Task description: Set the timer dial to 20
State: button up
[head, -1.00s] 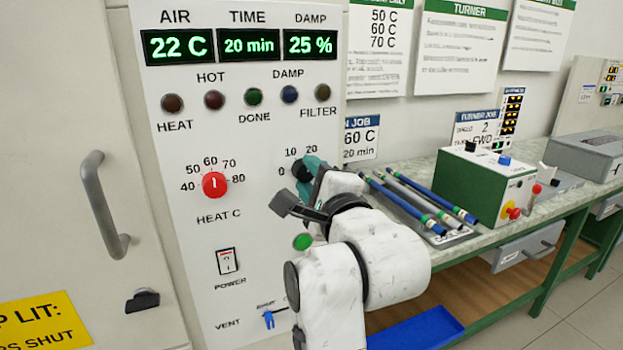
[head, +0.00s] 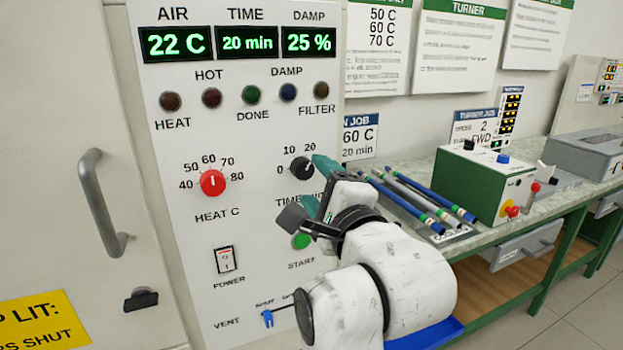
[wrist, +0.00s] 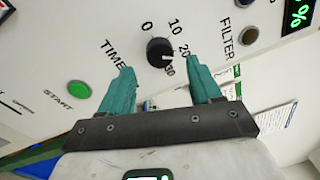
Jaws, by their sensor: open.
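The black timer dial (head: 301,168) is on the white control panel (head: 180,235), below the lamps. Its scale shows 0, 10 and 20 in the head view. The TIME display (head: 249,42) reads 20 min. In the wrist view the dial (wrist: 159,52) shows a white mark on its right side, near the 20. My gripper (head: 316,183) has teal fingers and stands open in front of the panel, right of and below the dial. In the wrist view my gripper (wrist: 160,64) has a wide empty gap, with the dial beyond its fingertips, apart from them.
The red heat dial (head: 212,183), power switch (head: 225,260) and green start button (head: 301,241) are nearby on the panel. A door handle (head: 103,203) is at left. A bench with several rods (head: 412,195) and a green box (head: 483,183) stands at right.

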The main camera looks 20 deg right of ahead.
jog(key=s, duration=0.7)
jog(key=shift+s+a+f, duration=0.15)
jog(key=shift+f, duration=0.05)
jog(key=shift+f, duration=0.1)
jog(key=s+d+f+n+g+p, duration=0.2)
jog(key=f+n+g, duration=0.15)
jog(key=f, duration=0.35)
jog(key=s+d+f+n+g+p, duration=0.1)
jog(key=s+d+f+n+g, duration=0.15)
jog(key=f+n, duration=0.4)
jog(key=s+d+f+n+g+p, duration=0.2)
jog(key=f+g, duration=0.1)
jog(key=f, duration=0.5)
jog(key=s+f+n+g+p, duration=0.1)
jog(key=s+f+n+g, duration=0.3)
jog(key=s+f, duration=0.3)
jog(key=s+d+f+n+g+p, duration=0.1)
jog(key=s+f+n+g, duration=0.3)
jog(key=s+f, duration=0.4)
jog(key=s+n+p, duration=0.1)
jog(key=s, duration=0.5)
jog(key=shift+d+g, duration=0.2)
jog(key=shift+g, duration=0.1)
jog(key=shift+r, duration=0.1)
